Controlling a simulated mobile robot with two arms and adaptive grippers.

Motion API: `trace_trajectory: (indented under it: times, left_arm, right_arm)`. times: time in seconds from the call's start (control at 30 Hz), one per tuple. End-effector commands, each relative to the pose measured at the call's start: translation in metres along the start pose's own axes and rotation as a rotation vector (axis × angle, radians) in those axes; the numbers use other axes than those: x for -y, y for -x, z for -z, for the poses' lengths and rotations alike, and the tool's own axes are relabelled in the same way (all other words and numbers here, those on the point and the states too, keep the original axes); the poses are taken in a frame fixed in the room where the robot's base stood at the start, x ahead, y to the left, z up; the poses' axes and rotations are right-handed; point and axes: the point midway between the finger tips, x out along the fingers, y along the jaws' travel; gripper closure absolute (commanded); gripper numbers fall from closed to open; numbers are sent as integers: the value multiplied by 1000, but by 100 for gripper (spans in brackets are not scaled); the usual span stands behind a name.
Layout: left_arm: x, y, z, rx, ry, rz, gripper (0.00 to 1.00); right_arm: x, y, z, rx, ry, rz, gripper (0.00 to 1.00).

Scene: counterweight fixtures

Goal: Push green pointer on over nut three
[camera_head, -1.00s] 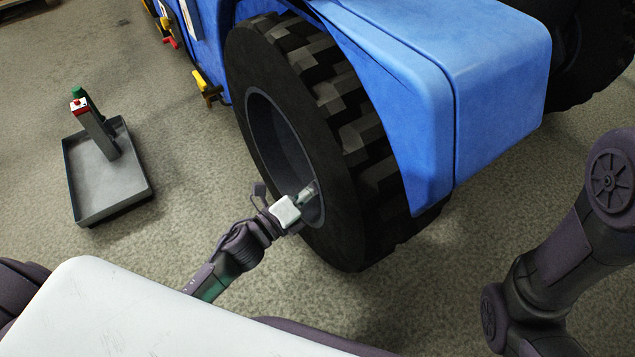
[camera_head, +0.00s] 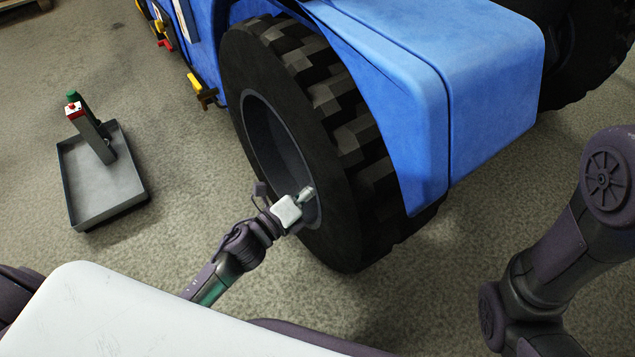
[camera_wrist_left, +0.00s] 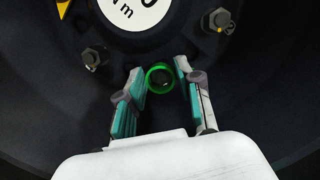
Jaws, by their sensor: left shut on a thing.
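The green pointer (camera_wrist_left: 160,77) shows in the left wrist view as a green ring between my left fingertips. My left gripper (camera_wrist_left: 161,71) is closed onto its sides. A dark shape shows inside the ring; I cannot tell whether the ring is around a nut or in front of it. One wheel nut (camera_wrist_left: 92,60) is to the left and another nut (camera_wrist_left: 217,20) to the upper right, both bare of green. I cannot read which is nut three. In the head view my left gripper (camera_head: 307,195) reaches inside the wheel rim (camera_head: 272,140). My right gripper is outside the frame.
A white disc (camera_wrist_left: 134,10) with dark print is on the hub above the ring. The large black tyre (camera_head: 335,110) stands under a blue fender (camera_head: 415,100). A grey tray (camera_head: 100,190) with a post (camera_head: 92,135) is on the floor at left, with free floor between.

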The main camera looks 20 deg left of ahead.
Motion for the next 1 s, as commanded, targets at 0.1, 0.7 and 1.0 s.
trace_trajectory:
  times: [0.1,0.7,1.0]
  left_arm:
    - [0,-2,0,0,0,1,84]
    - [0,-11,2,0,0,1,84]
    - [0,-13,2,0,0,0,41]
  right_arm:
    - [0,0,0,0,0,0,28]
    - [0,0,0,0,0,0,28]
    - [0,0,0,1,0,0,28]
